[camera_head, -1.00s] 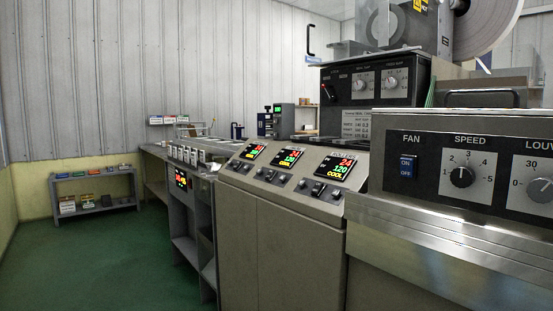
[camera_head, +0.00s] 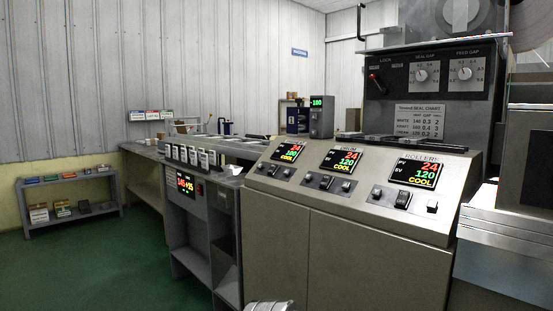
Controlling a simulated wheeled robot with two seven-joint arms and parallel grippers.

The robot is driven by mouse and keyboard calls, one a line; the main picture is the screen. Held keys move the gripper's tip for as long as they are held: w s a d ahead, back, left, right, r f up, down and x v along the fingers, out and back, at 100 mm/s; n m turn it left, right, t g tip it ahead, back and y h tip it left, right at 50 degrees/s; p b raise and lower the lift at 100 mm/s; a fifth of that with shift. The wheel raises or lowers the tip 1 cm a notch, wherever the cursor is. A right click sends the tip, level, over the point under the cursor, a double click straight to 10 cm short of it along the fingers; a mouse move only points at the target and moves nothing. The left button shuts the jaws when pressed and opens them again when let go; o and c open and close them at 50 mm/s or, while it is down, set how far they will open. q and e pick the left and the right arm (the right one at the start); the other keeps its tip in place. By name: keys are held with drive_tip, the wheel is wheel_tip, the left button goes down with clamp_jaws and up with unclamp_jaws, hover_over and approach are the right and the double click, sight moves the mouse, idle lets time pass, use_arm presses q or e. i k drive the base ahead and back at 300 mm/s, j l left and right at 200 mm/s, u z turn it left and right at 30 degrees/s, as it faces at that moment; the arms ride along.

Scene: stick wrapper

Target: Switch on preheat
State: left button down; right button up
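A sloped grey control console holds three displays: a left one (camera_head: 288,151), a middle one (camera_head: 341,160) and a right one (camera_head: 417,172). The middle and right ones read 24 over 120 with yellow COOL. The right label reads ROLLERS; the left label is too small to read, and I see no legible preheat label. Black switches sit below: a left pair (camera_head: 269,173), a middle pair (camera_head: 320,181) and a right pair (camera_head: 390,197). A small white switch (camera_head: 432,206) is at the far right. Neither gripper is clearly in view; a pale ribbed piece shows at the bottom edge.
A black upper panel (camera_head: 425,83) carries a red-tipped lever and two gap dials. A seal chart (camera_head: 420,117) hangs below it. A lower unit with a red-yellow display (camera_head: 186,184) adjoins at left. Green floor (camera_head: 90,260) is clear; a low shelf (camera_head: 70,207) stands left.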

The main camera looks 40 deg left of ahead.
sight(272, 168)
drive_tip(key=j, duration=0.7)
drive_tip(key=k+j+z, duration=0.1)
drive_tip(key=j, duration=0.6)
drive_tip(key=k+j, duration=0.1)
drive_tip(key=j, duration=0.6)
